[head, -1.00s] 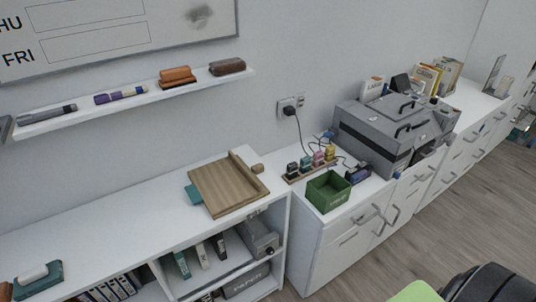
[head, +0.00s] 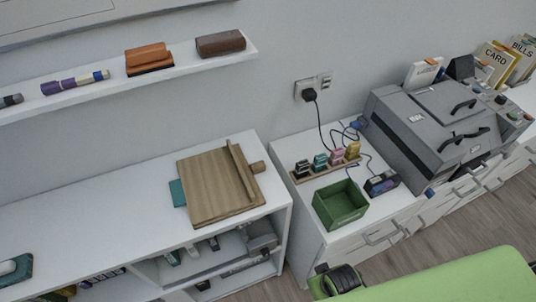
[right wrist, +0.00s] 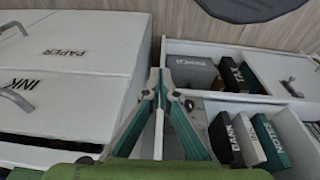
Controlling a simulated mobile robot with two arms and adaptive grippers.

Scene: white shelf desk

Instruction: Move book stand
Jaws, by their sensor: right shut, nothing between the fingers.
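The book stand (head: 220,186) is a light wooden board with a raised ledge along its right side and a small wooden piece sticking out to the right. It lies on the white shelf desk (head: 90,215), near its right end. A teal flat item (head: 178,193) shows from under its left edge. My right gripper (right wrist: 163,82) shows in the right wrist view, shut and empty, in front of the white cabinet and shelf fronts. The book stand is not seen in that view. My left gripper is in neither current view.
A green box (head: 340,205), a rack of small coloured bottles (head: 327,162) and a grey printer (head: 437,125) stand on the cabinet to the right. A gap separates it from the desk. A wall shelf (head: 110,83) holds markers and erasers. Labelled binders (right wrist: 245,138) stand in the shelf.

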